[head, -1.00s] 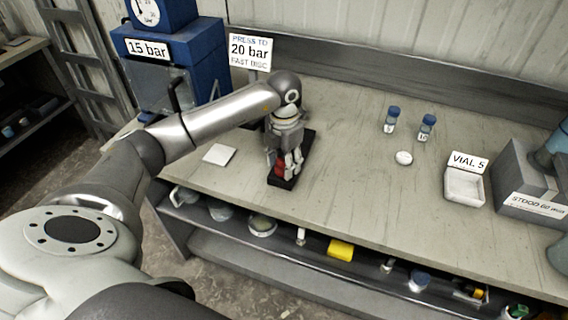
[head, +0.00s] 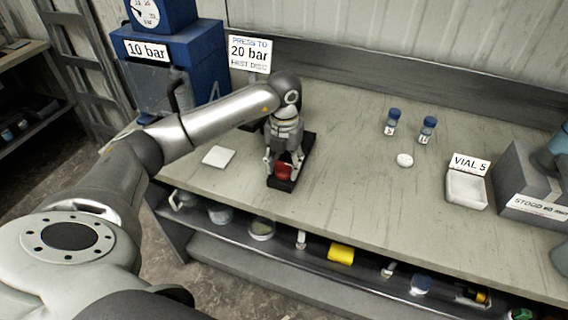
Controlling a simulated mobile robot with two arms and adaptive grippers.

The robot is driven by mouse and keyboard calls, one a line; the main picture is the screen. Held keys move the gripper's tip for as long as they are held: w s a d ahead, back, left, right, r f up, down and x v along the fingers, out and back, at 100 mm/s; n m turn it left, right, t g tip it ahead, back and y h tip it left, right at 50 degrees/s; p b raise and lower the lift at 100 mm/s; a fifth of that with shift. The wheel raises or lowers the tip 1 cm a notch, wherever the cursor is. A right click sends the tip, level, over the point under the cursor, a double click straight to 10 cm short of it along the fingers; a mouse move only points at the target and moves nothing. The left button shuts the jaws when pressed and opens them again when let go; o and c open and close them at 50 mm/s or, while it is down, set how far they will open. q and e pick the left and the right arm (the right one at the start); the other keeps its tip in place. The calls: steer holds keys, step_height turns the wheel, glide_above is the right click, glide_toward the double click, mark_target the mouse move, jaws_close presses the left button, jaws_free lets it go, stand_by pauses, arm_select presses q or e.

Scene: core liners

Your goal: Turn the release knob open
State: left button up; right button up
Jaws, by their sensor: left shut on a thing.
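The release knob (head: 282,172) is red and sits on a black base (head: 303,153) on the workbench. My left gripper (head: 283,164) points down at it from above, with fingers on both sides, and is shut on the knob. The fingers hide part of the knob. The blue press (head: 190,50) stands at the back left with a gauge (head: 146,12) on top and a "10 bar" display (head: 147,51). My right gripper is not in view.
A sign reading "PRESS TO 20 bar" (head: 249,53) stands behind my left arm. A white square (head: 218,157) lies left of the base. Two blue-capped vials (head: 391,122) (head: 427,131), a white disc (head: 405,160) and the "VIAL 5" tray (head: 466,190) are to the right. The bench middle is clear.

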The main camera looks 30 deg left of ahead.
arm_select(q)
steer(key=o, duration=1)
